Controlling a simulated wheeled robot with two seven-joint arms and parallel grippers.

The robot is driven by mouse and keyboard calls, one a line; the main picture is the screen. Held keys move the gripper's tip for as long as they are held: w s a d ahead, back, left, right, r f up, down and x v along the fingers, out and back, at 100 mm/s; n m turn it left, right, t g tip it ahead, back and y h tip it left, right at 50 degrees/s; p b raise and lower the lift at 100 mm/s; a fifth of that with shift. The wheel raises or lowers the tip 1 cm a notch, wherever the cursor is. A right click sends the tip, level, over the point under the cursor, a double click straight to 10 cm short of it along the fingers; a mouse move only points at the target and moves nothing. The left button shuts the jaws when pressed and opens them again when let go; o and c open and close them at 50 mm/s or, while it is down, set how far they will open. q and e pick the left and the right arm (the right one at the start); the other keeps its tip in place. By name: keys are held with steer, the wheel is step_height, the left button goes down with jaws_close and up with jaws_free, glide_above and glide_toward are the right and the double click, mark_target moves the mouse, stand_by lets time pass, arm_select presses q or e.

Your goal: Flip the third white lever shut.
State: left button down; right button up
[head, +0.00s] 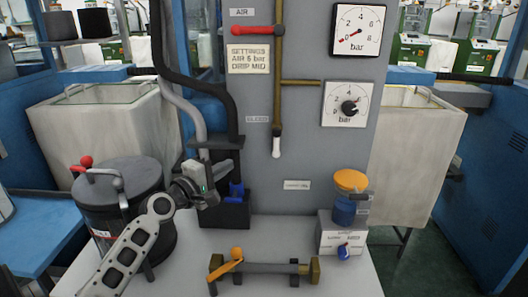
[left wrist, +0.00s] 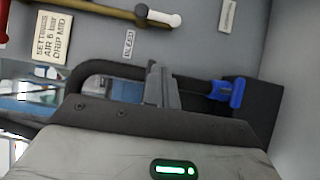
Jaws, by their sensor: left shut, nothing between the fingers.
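A white-tipped lever (head: 277,147) hangs straight down at the lower end of the brass pipe, beside the BLEED label. It also shows at the top of the left wrist view (left wrist: 160,18). I cannot tell which is the third white lever. My left gripper (head: 224,168) is shut and empty, in front of the grey panel, lower and left of the BLEED lever and apart from it. Its fingers show in the left wrist view (left wrist: 161,86). My right gripper is out of view.
The dark pot (head: 118,205) has a red-knobbed lever. An orange lever (head: 230,266) sits on a low bar. An orange-capped blue jar (head: 348,200) stands at right.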

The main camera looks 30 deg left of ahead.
arm_select(q)
steer(key=shift+w, duration=0.1)
glide_toward(276, 144)
steer(key=w+a+f, duration=0.1)
steer(key=w+a, duration=0.2)
steer(key=a, duration=0.2)
steer(key=w+d, duration=0.1)
steer(key=w, duration=0.1)
steer(key=w+d+p, duration=0.1)
steer(key=w+d, duration=0.1)
steer(key=shift+d+f, duration=0.25)
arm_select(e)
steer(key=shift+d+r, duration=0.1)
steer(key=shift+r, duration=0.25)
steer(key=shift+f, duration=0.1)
arm_select(q)
steer(key=shift+d+f+n+b, duration=0.15)
steer(key=shift+n+b, duration=0.15)
steer(key=shift+b, duration=0.4)
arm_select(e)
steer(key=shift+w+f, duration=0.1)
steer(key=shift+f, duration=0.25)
